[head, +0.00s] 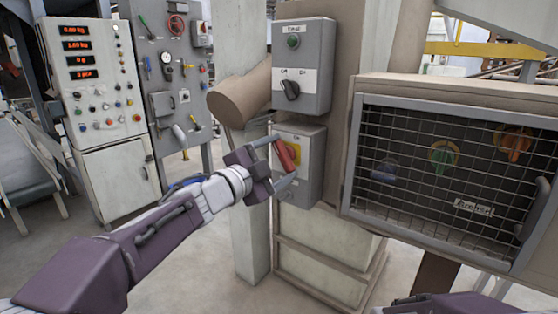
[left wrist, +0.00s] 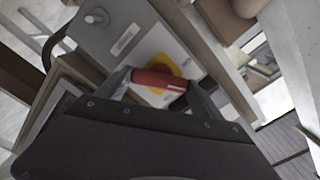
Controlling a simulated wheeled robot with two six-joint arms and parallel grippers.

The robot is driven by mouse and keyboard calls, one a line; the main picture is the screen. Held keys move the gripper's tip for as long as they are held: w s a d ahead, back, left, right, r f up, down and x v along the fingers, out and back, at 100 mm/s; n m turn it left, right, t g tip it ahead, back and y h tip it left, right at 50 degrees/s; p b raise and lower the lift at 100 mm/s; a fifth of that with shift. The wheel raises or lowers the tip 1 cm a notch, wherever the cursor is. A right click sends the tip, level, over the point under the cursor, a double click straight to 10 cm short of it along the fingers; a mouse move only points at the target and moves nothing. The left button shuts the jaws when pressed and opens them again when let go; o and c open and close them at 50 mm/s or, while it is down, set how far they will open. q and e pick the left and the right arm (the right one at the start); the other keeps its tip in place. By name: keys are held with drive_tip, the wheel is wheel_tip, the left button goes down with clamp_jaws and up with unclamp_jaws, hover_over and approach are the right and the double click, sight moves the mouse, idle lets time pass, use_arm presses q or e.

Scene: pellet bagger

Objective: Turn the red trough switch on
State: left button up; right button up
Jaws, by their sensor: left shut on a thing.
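The red trough switch (head: 285,155) is a red handle on a yellow plate, on the front of a grey box (head: 311,163) below another switch box. In the left wrist view the red handle (left wrist: 159,78) lies across the yellow plate, between my fingers. My left gripper (head: 277,163) has its two fingers on either side of the red handle and is shut on it. In the head view the handle looks tilted. Part of the switch's labels is hidden. My right gripper is not seen; only a bit of my right arm shows at the bottom right.
Above is a grey box (head: 317,62) with a green button and a black knob. To the right is a mesh-fronted cabinet (head: 440,150) with coloured knobs. A brown pipe (head: 240,97) juts out close above my left gripper. Control panels (head: 100,80) stand at the left.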

use_arm(q)
drive_tip(key=m+b, duration=0.1)
drive_tip(key=m, duration=0.5)
drive_tip(key=shift+f, duration=0.1)
drive_tip(key=shift+m, duration=0.4)
idle(0.3)
drive_tip(key=o, duration=1.4)
drive_tip(key=shift+c, duration=0.2)
drive_tip(key=shift+s, duration=0.1)
drive_tip(key=p+v, duration=0.1)
drive_tip(key=v, duration=0.8)
